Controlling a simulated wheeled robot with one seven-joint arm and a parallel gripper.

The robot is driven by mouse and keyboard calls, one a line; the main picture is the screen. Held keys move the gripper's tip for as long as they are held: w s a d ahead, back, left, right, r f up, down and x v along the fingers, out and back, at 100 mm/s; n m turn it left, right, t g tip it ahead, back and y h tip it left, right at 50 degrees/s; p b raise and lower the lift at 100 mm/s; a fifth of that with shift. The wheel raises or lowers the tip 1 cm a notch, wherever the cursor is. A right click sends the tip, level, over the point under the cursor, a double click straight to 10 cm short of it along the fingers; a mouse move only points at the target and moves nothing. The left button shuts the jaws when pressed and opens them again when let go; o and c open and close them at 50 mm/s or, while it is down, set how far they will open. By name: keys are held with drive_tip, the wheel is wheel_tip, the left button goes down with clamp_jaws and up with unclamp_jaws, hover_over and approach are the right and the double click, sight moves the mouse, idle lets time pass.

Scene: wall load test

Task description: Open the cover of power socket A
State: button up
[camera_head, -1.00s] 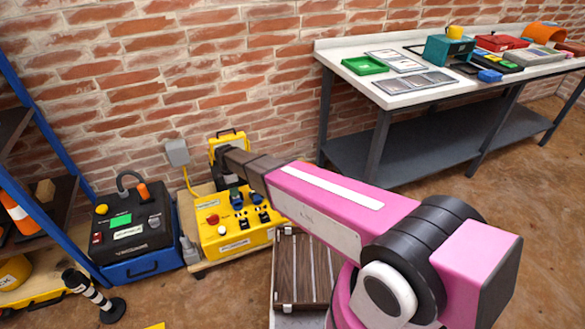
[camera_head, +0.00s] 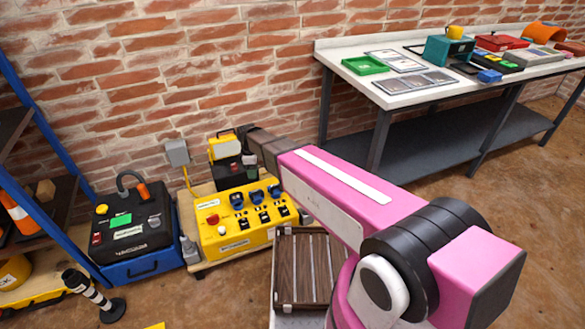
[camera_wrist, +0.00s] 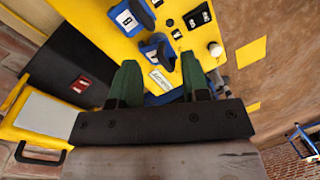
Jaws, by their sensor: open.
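All look closed. The label on another cover (camera_wrist: 130,20) is hard to read, so I cannot tell which is socket A. A third blue part shows partly behind my fingers. My gripper (camera_wrist: 160,82) is open and empty, with its green fingers apart above the box.
A black unit (camera_head: 230,172) with a yellow-framed lid (camera_head: 225,147) stands behind the socket box. A blue-and-black case (camera_head: 135,235) is at left, and a brown slatted case (camera_head: 308,268) is at front right. A workbench (camera_head: 420,95) stands at right.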

drive_tip(key=s+d+r+m, duration=0.1)
drive_tip(key=d+r+m, duration=0.2)
drive_tip(key=d+m, duration=0.5)
drive_tip(key=d, duration=0.8)
drive_tip(key=shift+s+d+r+t+y, duration=0.2)
drive_tip(key=shift+s+d+t+y, duration=0.1)
drive_tip(key=shift+s+d+t, duration=0.1)
